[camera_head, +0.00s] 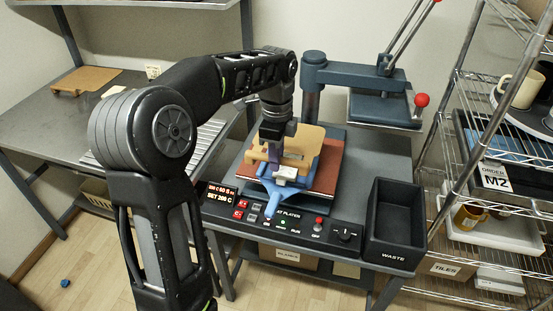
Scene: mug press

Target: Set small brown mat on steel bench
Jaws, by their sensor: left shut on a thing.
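A small tan-brown mat (312,143) is at the press in the middle of the view, over the reddish-brown pad (328,176) on the press's lower plate. My left gripper (276,160) comes down from above and is shut on the tan-brown mat near its left part. The gripper hides part of the mat, and I cannot tell whether the mat touches the pad. The steel bench (40,112) stands at the left, and a similar tan board (88,80) lies on its back part. My right gripper is not in view.
The press's upper plate (385,108) is swung out to the right, with a red-knobbed lever (421,100). A black waste bin (397,218) sits at the right front. A wire shelf (500,150) with mugs stands at the right. The steel bench has bare room at its front left.

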